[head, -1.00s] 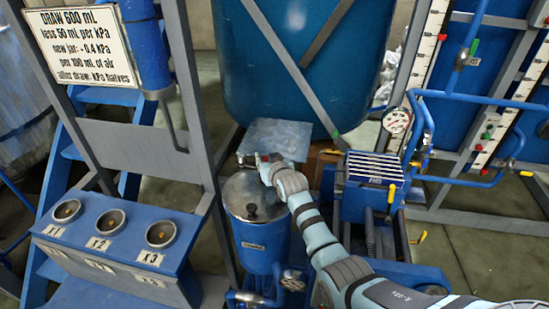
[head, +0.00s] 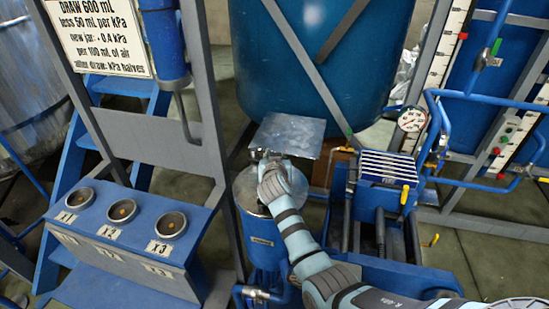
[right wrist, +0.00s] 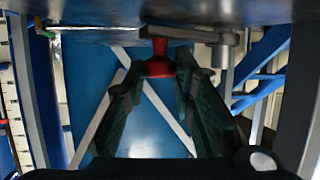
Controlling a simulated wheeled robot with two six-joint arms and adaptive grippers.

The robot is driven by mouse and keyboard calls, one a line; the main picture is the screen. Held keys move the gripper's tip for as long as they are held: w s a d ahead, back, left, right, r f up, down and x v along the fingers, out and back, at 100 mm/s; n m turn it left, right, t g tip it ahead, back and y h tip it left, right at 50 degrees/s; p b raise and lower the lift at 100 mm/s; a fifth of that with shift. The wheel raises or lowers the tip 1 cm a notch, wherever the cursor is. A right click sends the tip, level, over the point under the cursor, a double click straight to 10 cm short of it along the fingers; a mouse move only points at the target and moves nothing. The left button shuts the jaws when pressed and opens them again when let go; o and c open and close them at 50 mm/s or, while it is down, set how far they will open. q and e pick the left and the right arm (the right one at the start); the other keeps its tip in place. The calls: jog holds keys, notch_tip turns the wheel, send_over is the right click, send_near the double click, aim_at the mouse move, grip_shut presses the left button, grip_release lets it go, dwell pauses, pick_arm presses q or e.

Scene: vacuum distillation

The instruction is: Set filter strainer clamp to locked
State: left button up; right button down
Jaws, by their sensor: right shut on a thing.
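The filter strainer (head: 262,228) is a blue upright cylinder with a round metal lid (head: 243,196), standing at the centre of the head view. My right arm reaches over the lid and hides much of it. My right gripper (head: 268,156) is at the lid's far side, near a flat metal plate. In the right wrist view my right gripper's fingers (right wrist: 160,78) are closed in around a red, spool-shaped knob (right wrist: 159,58). The knob joins a grey metal bar (right wrist: 185,34) under a metal surface. The clamp's other parts are hidden in the head view. My left gripper is not in view.
A grey metal plate (head: 290,132) lies just behind the strainer, before a large blue tank (head: 315,60). A blue pump-like unit (head: 390,170) stands right. A blue console (head: 120,250) with three round sockets stands left, beside a grey frame post (head: 205,110).

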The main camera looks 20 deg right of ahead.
jog(key=c, duration=1.4)
grip_release()
jog(key=shift+a, duration=0.1)
jog(key=shift+o, duration=0.2)
notch_tip(320, 180, up, 10)
